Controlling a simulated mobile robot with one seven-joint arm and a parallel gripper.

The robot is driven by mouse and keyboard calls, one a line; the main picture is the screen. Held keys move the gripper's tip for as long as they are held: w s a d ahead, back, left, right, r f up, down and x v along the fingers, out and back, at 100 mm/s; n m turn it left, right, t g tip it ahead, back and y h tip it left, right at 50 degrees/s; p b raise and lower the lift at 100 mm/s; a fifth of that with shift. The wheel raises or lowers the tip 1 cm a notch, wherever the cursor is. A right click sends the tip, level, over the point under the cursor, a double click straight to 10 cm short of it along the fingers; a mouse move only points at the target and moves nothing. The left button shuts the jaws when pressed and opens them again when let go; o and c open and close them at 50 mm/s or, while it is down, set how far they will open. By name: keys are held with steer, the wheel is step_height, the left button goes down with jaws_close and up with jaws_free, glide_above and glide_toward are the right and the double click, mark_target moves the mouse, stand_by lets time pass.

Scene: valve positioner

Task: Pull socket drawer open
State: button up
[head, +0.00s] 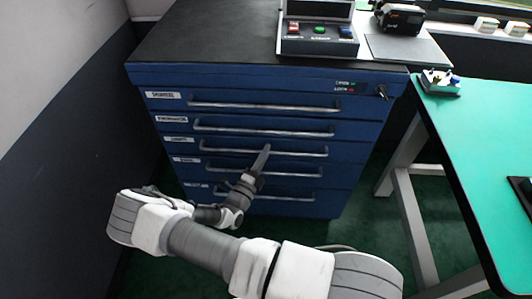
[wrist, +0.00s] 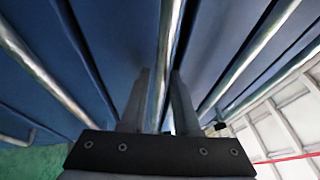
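A blue drawer cabinet (head: 240,83) has several stacked drawers, each with a small white label and a long metal handle. All drawers look closed. The labels are too small to read surely, so I cannot tell which is the socket drawer. My gripper (head: 265,149) is at the third handle from the top (head: 225,147), right of its middle. In the wrist view, a handle bar (wrist: 167,45) runs between the two fingers of my gripper (wrist: 160,73). The fingers stand apart, with a gap visible beside the bar. Contact with the bar cannot be seen.
Other handles (head: 260,106) lie above and below. A panel with coloured buttons (head: 319,38) stands on the cabinet's dark top (head: 210,40). A green-topped table (head: 470,150) with white legs stands at the right. A dark wall (head: 70,150) is at the left.

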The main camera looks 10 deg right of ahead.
steer(key=shift+w+d+r, duration=0.1)
steer(key=shift+w+d, duration=0.15)
steer(key=shift+w, duration=0.05)
jaws_close()
stand_by(1.3)
